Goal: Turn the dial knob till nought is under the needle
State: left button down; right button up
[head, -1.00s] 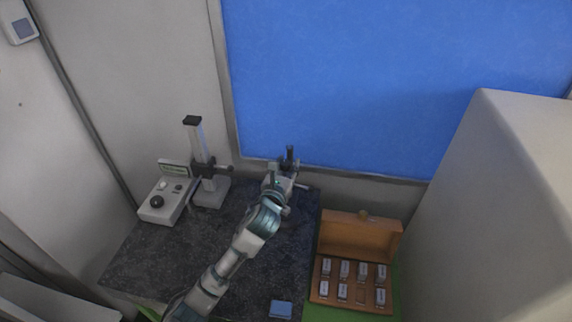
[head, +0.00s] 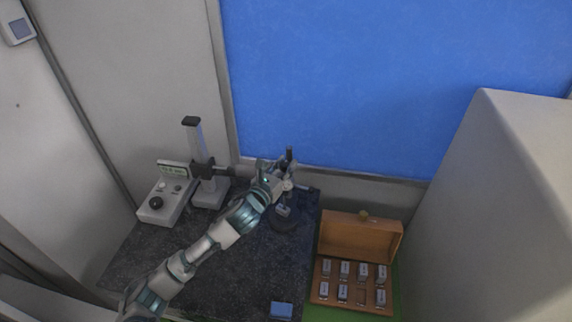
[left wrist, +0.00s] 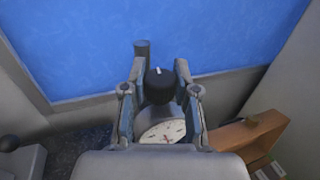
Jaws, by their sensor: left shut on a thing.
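A dial with a white face and a red needle (left wrist: 165,131) shows in the left wrist view, partly cut off by my gripper's body. A black knob (left wrist: 160,88) with a white mark stands just beyond it. My left gripper (left wrist: 160,78) is shut on the knob, one finger on each side. In the head view my left gripper (head: 282,176) is at the dial stand, whose round dark base (head: 285,222) shows below it; a small block sits there. The dial face is hidden in the head view. The numbers are too small to read. My right gripper is not in view.
A grey control box (head: 157,205) and a pillar stand (head: 207,193) are on the dark slab to the left. A wooden case (head: 362,235) of several small blocks lies open at right. A blue block (head: 281,310) is near the front. The slab's middle is clear under my arm.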

pick_arm(q)
jog(key=m+g+h, duration=0.1)
jog(key=h, duration=0.1)
jog(key=m+g+h, duration=0.2)
jog(key=shift+w+a+m+g, duration=0.1)
jog(key=shift+a+m+g, duration=0.1)
jog(key=shift+m+g, duration=0.1)
jog(key=shift+m+g+h+b, duration=0.55)
jog(key=shift+m+g+h, duration=0.45)
jog(key=shift+g, duration=0.1)
jog(key=shift+f+m+g+h+b, duration=0.1)
jog(key=shift+m+g+h+b, duration=0.2)
jog(key=shift+m+g+h, duration=0.15)
jog(key=m+g+h+b, duration=0.1)
jog(key=m+g+b, duration=0.1)
jog(key=g, duration=0.1)
jog(key=m+g+h+b, duration=0.1)
jog(key=m+g+b, duration=0.1)
jog(key=g+b, duration=0.1)
jog(key=shift+d+g, duration=0.1)
jog(key=shift+g, duration=0.25)
jog(key=shift+r+m+g+b, duration=0.2)
jog(key=shift+m+g+b, duration=1)
jog(key=shift+g, duration=0.5)
jog(key=shift+r+g, duration=0.1)
jog(key=shift+g, duration=0.2)
